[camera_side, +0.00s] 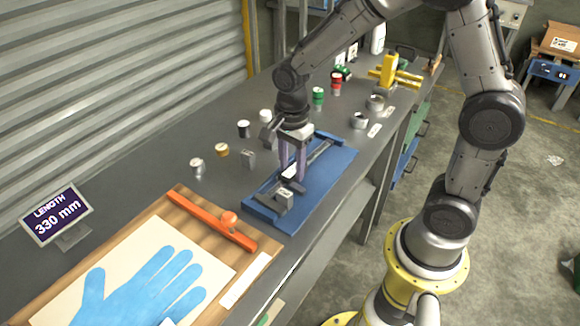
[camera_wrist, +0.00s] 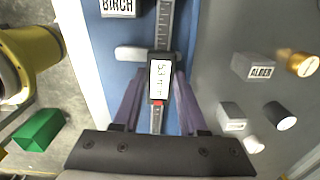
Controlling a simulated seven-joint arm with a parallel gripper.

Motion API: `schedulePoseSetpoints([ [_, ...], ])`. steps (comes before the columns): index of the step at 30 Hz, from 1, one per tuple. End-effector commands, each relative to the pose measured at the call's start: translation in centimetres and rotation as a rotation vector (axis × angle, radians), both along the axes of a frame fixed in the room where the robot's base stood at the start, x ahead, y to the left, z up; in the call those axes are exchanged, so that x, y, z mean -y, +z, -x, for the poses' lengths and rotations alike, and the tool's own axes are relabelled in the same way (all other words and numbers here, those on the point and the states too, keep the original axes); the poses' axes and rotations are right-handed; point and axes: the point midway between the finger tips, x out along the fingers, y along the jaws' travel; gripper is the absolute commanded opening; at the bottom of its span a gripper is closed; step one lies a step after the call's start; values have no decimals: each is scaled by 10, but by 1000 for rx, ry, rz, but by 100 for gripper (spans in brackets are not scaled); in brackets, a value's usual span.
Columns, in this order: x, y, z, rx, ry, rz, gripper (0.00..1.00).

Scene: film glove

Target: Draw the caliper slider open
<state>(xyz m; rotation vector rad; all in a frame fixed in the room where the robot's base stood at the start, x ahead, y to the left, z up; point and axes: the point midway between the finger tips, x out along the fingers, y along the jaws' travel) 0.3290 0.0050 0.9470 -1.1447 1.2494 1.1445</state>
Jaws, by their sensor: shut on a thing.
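The caliper lies on a blue board (camera_side: 335,177); its graduated steel beam (camera_wrist: 164,28) runs up the wrist view. Its slider (camera_wrist: 160,78) carries a white display, turned sideways, that seems to read 53 mm. My gripper (camera_side: 291,174) points down over the board, and its two purple fingers stand on either side of the slider, shut on it. In the wrist view my gripper (camera_wrist: 158,88) straddles the display. A grey block marked BIRCH (camera_wrist: 120,8) sits at the board's near end, beside the beam. The fingertip contact is partly hidden.
A block marked ALDER (camera_wrist: 254,66) and several small cylinders stand on the bench beside the board. A wooden board (camera_side: 50,270) with a blue glove shape and an orange bar (camera_side: 210,220) lies in front. A screen (camera_side: 57,214) reads LENGTH 330 mm. Yellow clamp-like tool (camera_side: 392,74) stands farther back.

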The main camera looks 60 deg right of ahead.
Motion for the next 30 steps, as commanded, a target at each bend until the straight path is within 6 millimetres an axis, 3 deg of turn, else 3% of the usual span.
schedulePoseSetpoints([
  [30,23,0,1,1,-1,0,0],
])
